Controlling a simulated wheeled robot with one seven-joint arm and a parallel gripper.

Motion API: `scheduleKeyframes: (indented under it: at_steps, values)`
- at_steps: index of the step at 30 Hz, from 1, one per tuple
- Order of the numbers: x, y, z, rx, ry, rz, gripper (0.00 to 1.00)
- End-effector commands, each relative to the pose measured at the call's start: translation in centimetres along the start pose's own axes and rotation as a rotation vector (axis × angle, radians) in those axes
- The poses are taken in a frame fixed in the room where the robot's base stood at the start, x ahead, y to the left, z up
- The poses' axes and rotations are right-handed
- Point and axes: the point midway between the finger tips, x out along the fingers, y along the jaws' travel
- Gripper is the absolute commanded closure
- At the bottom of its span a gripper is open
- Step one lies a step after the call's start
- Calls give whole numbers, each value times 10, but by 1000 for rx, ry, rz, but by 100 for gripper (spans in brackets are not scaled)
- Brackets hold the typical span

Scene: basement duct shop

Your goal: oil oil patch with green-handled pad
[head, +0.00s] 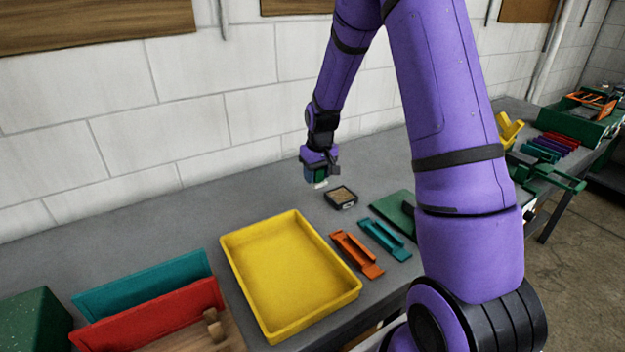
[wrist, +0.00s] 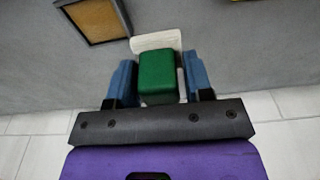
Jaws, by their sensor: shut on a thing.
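My gripper (head: 319,174) is shut on the green-handled pad, above the grey bench near the wall. In the wrist view the pad's green handle (wrist: 158,76) sits between the blue fingertips of my gripper (wrist: 160,82). The white pad (wrist: 156,41) shows beyond the handle, and its white edge shows below my gripper in the head view (head: 320,184). A small dark-framed square with a tan face (head: 341,195), possibly the oil patch, lies on the bench just right of and nearer than the pad. It also shows in the wrist view (wrist: 98,18), apart from the pad.
A yellow tray (head: 355,291) stands on the bench in front. Orange (head: 356,253) and teal (head: 385,240) holders and a green board (head: 392,208) lie right of it. Red (head: 160,314) and teal (head: 145,287) panels stand at the left. The back-left bench is clear.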

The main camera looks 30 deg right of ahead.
Motion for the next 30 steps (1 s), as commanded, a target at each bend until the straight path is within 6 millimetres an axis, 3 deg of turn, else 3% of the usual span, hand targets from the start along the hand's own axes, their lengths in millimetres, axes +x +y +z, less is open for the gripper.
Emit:
scheduleKeyframes:
  at_steps: [1, 6, 11, 17, 30]
  values:
    - [1, 16, 0, 8, 0, 1, 72]
    - [3, 58, 1, 6, 1, 0, 72]
    - [3, 83, 3, 2, 1, 0, 72]
    - [10, 89, 4, 0, 1, -1, 72]
    - [50, 88, 9, 0, -1, -1, 72]
